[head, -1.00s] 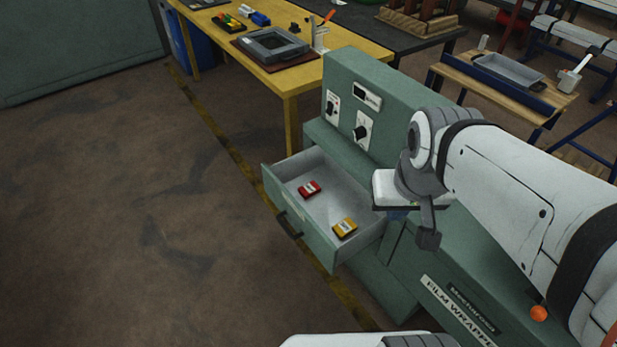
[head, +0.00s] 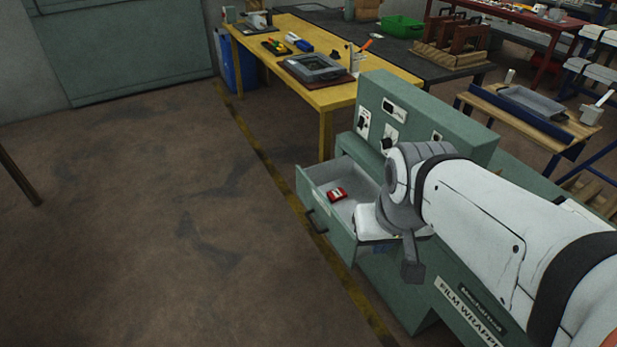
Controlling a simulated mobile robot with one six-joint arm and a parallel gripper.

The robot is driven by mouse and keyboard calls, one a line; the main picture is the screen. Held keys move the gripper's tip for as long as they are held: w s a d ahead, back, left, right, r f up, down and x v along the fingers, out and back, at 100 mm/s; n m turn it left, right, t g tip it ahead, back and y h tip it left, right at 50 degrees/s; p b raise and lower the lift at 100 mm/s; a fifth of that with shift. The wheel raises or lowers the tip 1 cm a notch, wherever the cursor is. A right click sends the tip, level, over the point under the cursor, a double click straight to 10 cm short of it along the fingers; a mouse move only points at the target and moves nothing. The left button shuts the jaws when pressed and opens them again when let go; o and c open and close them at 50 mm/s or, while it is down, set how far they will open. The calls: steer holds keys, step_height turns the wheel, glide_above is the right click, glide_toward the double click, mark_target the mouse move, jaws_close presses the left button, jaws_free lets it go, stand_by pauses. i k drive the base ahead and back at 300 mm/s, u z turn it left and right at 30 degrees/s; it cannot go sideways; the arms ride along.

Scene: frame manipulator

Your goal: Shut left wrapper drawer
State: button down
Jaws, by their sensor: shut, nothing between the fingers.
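The left wrapper drawer (head: 328,226) stands pulled out of the green film wrapper cabinet (head: 430,115). It has a green front, a dark handle (head: 316,221) and a light grey inside. A red packet (head: 337,194) lies in it. My wrist covers the right part of the drawer, so what lies there is hidden. My gripper (head: 412,271) is shut and empty. In the picture it is just right of the drawer front; whether it touches the drawer cannot be told.
A yellow table (head: 390,72) with a grey tray device stands behind the cabinet. A wooden bench (head: 530,118) is at the right. Control knobs sit on the cabinet's upright panel. The brown floor (head: 150,220) left of the drawer is clear.

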mark_target(334, 219)
steer(key=u, duration=0.1)
steer(key=i, duration=1)
steer(key=u, duration=0.05)
